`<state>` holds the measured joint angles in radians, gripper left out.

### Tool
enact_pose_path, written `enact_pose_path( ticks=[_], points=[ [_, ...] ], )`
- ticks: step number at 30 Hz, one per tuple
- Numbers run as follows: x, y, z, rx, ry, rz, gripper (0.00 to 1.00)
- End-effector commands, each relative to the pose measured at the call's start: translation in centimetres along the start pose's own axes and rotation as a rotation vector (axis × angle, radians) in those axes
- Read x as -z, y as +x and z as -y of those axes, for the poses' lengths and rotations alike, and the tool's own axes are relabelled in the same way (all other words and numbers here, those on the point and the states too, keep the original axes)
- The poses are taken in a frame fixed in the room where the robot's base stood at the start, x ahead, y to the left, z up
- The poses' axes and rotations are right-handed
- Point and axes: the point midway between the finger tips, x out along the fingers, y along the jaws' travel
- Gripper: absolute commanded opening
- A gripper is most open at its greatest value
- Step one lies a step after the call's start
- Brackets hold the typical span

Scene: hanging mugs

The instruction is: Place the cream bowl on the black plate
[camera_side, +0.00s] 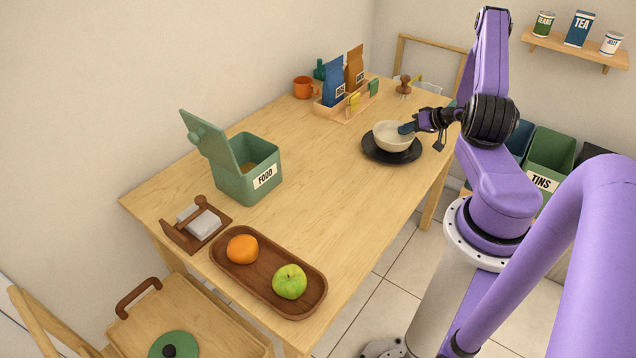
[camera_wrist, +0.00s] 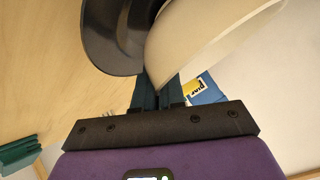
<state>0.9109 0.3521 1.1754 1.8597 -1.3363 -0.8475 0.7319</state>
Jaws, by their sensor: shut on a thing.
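The cream bowl (camera_side: 394,135) is upright over the black plate (camera_side: 372,152) on the right part of the wooden table. In the side view the bowl looks very low over the plate or touching it; I cannot tell which. My gripper (camera_side: 407,128) is shut on the bowl's right rim. In the wrist view the bowl (camera_wrist: 205,40) fills the upper middle, with the black plate (camera_wrist: 108,40) beyond it to the left. The fingers (camera_wrist: 158,92) meet the bowl's wall; the fingertips are partly hidden by it.
A wooden rack (camera_side: 346,112) with packets and an orange mug (camera_side: 303,88) stand behind the bowl. A green food bin (camera_side: 262,160) with its lid up, a napkin holder (camera_side: 200,222) and a fruit tray (camera_side: 268,283) stand left and front. The table's middle is clear.

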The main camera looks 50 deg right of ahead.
Motion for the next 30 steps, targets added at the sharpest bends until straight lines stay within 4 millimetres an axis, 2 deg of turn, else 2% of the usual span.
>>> enact_pose_path(
  ticks=[13, 15, 16, 26, 30],
  points=[
    [-0.3, 0.3, -0.2, 0.001, 0.001, -0.001, 0.00],
    [-0.3, 0.3, -0.2, 0.001, 0.000, -0.001, 0.29],
    [-0.3, 0.3, -0.2, 0.001, 0.000, -0.001, 0.39],
    [-0.4, 0.2, -0.2, -0.001, 0.000, 0.001, 0.39],
    [-0.3, -1.0, -0.3, -0.001, 0.000, 0.000, 0.39]
  ],
)
